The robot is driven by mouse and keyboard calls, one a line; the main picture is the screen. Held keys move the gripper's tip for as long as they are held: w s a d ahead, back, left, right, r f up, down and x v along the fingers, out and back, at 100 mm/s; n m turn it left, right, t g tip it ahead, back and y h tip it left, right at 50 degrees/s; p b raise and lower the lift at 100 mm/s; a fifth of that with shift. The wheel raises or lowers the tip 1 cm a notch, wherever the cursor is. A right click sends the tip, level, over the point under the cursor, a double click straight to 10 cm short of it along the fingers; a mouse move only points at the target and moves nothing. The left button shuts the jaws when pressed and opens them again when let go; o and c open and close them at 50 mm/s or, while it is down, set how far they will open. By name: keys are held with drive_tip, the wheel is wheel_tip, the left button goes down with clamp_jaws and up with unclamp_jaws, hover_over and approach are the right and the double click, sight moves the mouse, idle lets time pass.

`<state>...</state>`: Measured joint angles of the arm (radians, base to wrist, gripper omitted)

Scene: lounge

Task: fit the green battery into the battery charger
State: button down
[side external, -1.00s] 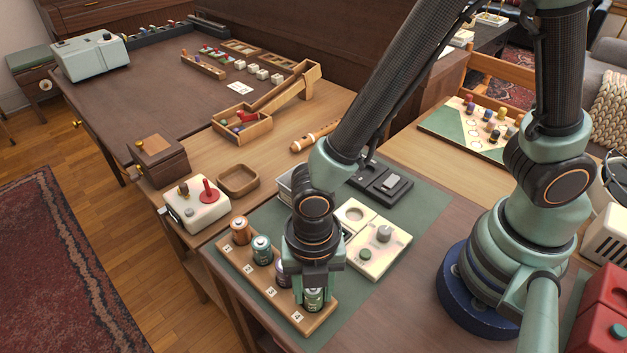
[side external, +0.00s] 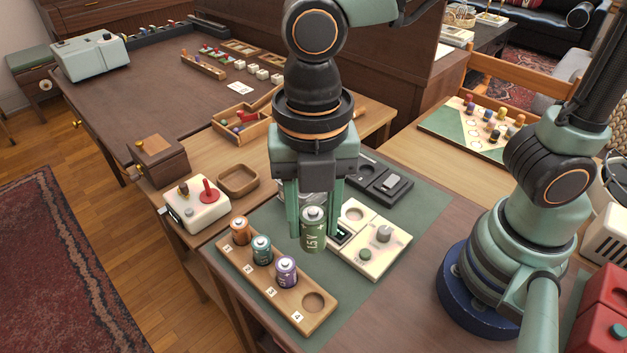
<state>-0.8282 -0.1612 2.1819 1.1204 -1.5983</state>
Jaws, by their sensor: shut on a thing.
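My gripper (side external: 314,215) is shut on the green battery (side external: 313,240), marked 1.5V, and holds it upright in the air. In the picture it hangs above and behind the wooden battery rack (side external: 262,282), in front of the cream device's left part. The rack's hole by label 4 is empty. An orange battery (side external: 240,231), a teal battery (side external: 262,250) and a purple battery (side external: 286,271) stand in the other holes. The cream device (side external: 378,263), which seems to be the charger, has a round recess (side external: 353,214), a grey knob and a green button. Its left part is partly hidden by my gripper.
A black device (side external: 380,180) lies behind the cream one on the green mat (side external: 425,205). The mat's right side is clear.

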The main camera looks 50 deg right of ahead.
wheel_tip(320, 180, up, 2)
drive_tip(key=shift+r, duration=0.1)
drive_tip(key=shift+w+d+r, duration=0.15)
drive_tip(key=shift+w, duration=0.1)
drive_tip(key=w+d+f+m, duration=0.3)
drive_tip(key=w+d, duration=0.3)
drive_tip(key=d, duration=0.1)
drive_tip(key=w+d+f+m, duration=0.3)
drive_tip(key=w+d, duration=0.3)
drive_tip(key=d, duration=0.1)
drive_tip(key=w+d+f+m, duration=0.1)
drive_tip(key=d+f+m, duration=0.2)
drive_tip(key=d, duration=0.6)
drive_tip(key=d+f+m, duration=0.3)
drive_tip(key=d, duration=0.6)
drive_tip(key=shift+d+f, duration=0.1)
drive_tip(key=shift+f, duration=2.7)
drive_tip(key=shift+f, duration=0.95)
drive_tip(key=shift+c, duration=2)
unclamp_jaws()
